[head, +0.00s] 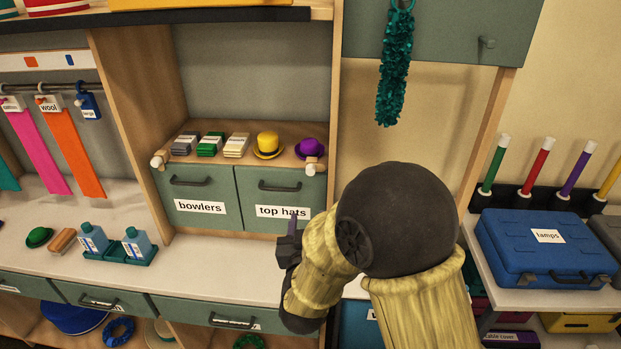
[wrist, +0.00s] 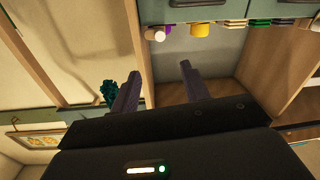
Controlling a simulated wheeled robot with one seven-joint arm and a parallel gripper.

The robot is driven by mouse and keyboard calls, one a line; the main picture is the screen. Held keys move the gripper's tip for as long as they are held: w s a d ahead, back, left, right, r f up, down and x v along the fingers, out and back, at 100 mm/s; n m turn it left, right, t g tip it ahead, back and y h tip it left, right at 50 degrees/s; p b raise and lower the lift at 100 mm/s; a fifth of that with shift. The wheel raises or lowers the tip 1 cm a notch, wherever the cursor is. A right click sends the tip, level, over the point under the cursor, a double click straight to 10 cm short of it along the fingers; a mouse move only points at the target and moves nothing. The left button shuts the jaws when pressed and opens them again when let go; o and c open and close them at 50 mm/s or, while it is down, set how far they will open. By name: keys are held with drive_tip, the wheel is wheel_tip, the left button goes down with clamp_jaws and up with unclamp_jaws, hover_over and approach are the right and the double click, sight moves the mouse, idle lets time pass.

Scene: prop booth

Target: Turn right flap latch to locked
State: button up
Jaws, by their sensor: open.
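The right flap (head: 281,199), labelled "top hats", is a green panel with a dark handle, closed under the small shelf. The right flap latch (head: 312,165) is a pale wooden piece at the flap's upper right corner. The latch also shows in the wrist view (wrist: 155,33), beyond my fingertips. Whether it stands at locked cannot be told. My gripper (head: 291,229) is in front of the lower part of the right flap, below the latch. In the wrist view my gripper (wrist: 159,70) has its two fingers apart with nothing between them.
The left flap (head: 197,205), labelled "bowlers", has a similar latch (head: 160,160). A purple hat (head: 309,148) and a yellow hat (head: 267,144) stand on the shelf near the right latch. A teal garland (head: 394,70) hangs above my arm. Blue bottles (head: 136,244) stand on the counter at left.

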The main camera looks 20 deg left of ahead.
sight(310, 173)
drive_tip(key=p+x, duration=0.5)
drive_tip(key=x, duration=1.2)
drive_tip(key=shift+w+a+p, duration=0.1)
drive_tip(key=shift+w+p, duration=0.1)
drive_tip(key=shift+p, duration=0.1)
drive_tip(key=shift+c, duration=0.3)
drive_tip(key=c, duration=0.9)
